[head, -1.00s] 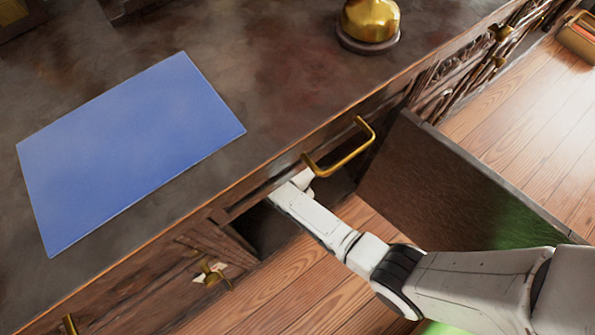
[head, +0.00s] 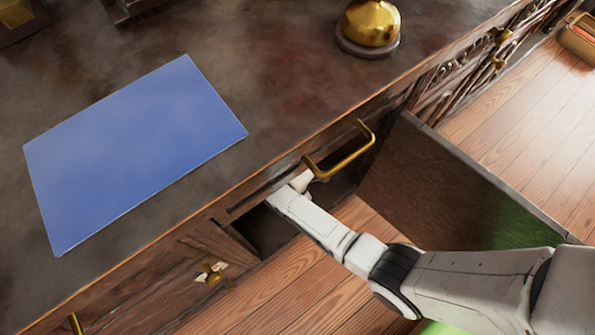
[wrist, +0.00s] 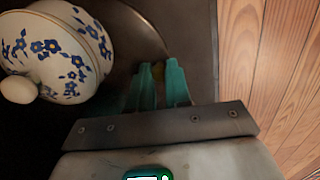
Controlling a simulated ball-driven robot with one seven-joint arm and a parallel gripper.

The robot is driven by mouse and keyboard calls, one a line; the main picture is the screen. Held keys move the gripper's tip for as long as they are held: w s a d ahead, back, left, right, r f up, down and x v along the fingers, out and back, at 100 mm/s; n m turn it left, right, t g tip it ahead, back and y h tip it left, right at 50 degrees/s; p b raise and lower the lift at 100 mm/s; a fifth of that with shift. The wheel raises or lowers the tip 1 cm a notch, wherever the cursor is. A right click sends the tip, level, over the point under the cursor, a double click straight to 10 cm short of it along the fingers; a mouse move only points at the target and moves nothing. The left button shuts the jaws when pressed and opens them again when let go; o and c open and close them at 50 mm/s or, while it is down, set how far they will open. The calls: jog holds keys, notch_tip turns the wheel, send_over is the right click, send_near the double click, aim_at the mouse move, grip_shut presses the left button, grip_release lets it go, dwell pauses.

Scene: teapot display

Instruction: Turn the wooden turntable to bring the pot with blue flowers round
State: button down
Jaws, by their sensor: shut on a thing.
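The pot with blue flowers (wrist: 62,50), white with a pale round knob, stands at the left of the wrist view, partly cut off by the frame. It appears to stand on the dark round turntable (wrist: 132,35), whose curved rim shows above my fingers. My gripper (wrist: 161,72) has teal fingers close together on a small yellowish knob (wrist: 158,71) near that rim. The knob is mostly hidden. The pot is left of my fingers, apart from them. In the head view my arm reaches into the cabinet opening; gripper, pot and turntable are hidden there.
The counter (head: 250,90) lies over the opening, with a blue sheet (head: 135,150) and a brass bell-like object (head: 370,22) on it. A brass handle (head: 340,155) stands out above my forearm. An open door panel (head: 450,185) is right of the opening.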

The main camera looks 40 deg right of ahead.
jog(key=shift+w+a+m+p, duration=0.15)
jog(key=shift+a+m+p, duration=0.55)
jog(key=shift+m, duration=0.5)
jog(key=shift+w+a+m, duration=0.2)
jog(key=shift+a+m, duration=0.25)
jog(key=shift+m, duration=0.15)
jog(key=shift+w+a+m, duration=0.15)
jog(key=shift+a+m, duration=0.25)
jog(key=shift+m, duration=0.2)
jog(key=shift+w+a+m, duration=0.45)
jog(key=shift+a+m, duration=0.05)
jog(key=shift+m, duration=0.45)
jog(key=shift+w+a+m, duration=0.4)
jog(key=shift+a+m, duration=0.1)
jog(key=shift+m, duration=0.45)
jog(key=shift+w+a+m, duration=0.35)
jog(key=shift+w+m, duration=0.2)
jog(key=shift+m, duration=0.4)
jog(key=shift+w+a+m, duration=0.3)
jog(key=shift+w+m, duration=0.25)
jog(key=shift+m, duration=0.4)
jog(key=shift+w+a+m, duration=0.15)
jog(key=shift+w+m, duration=0.5)
jog(key=shift+m, duration=0.35)
jog(key=shift+w+a+m, duration=0.1)
jog(key=shift+w+m, duration=0.55)
jog(key=shift+m, duration=0.35)
jog(key=shift+w, duration=0.15)
